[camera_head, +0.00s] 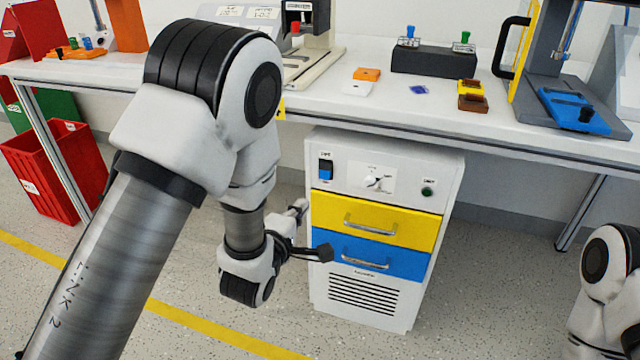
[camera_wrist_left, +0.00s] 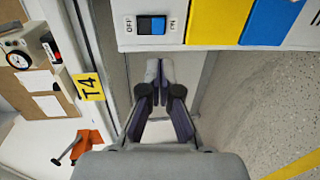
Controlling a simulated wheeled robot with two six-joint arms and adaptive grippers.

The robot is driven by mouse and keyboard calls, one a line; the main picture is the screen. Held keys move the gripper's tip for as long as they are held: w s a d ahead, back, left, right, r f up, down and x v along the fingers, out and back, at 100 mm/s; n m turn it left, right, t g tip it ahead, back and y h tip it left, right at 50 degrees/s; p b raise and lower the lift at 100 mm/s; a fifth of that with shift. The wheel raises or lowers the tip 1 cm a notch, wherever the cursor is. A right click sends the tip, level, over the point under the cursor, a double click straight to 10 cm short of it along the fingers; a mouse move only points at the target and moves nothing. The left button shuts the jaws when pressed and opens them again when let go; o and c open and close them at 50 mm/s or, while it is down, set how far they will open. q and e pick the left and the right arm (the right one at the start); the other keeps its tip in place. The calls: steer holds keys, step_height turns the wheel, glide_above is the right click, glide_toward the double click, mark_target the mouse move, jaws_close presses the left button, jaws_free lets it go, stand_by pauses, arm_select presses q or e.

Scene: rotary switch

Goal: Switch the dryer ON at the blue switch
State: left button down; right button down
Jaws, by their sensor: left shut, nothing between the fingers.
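The blue switch (camera_head: 325,169) is a small rocker at the upper left of the front of a white cabinet (camera_head: 447,172). It also shows in the left wrist view (camera_wrist_left: 152,25), with an OFF label to its left and another label to its right. I cannot tell which way it is tilted. My left gripper (camera_head: 302,206) is beside the cabinet's left edge, below and left of the switch and apart from it. In the left wrist view its fingers (camera_wrist_left: 159,72) are shut and empty. My right gripper is out of view; only part of my right arm shows at the right edge.
The cabinet has a dial (camera_head: 375,182), a green button (camera_head: 428,191), a yellow drawer (camera_head: 414,232) and a blue drawer (camera_head: 408,264) with protruding handles. The white worktable (camera_head: 330,103) overhangs it, carrying several devices. A red bin (camera_head: 50,175) stands at left.

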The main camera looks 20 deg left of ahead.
mark_target(324, 177)
arm_select(q)
steer(key=w+b, duration=0.1)
steer(key=w, duration=0.3)
steer(key=w+f+b, duration=0.1)
steer(key=w, duration=0.2)
steer(key=w+f+b, duration=0.1)
steer(key=w, duration=0.3)
steer(key=shift+w+d+b, duration=0.2)
steer(key=shift+w+b, duration=0.1)
steer(key=shift+b, duration=0.1)
steer(key=shift+w+r, duration=0.1)
steer(key=shift+w, duration=0.4)
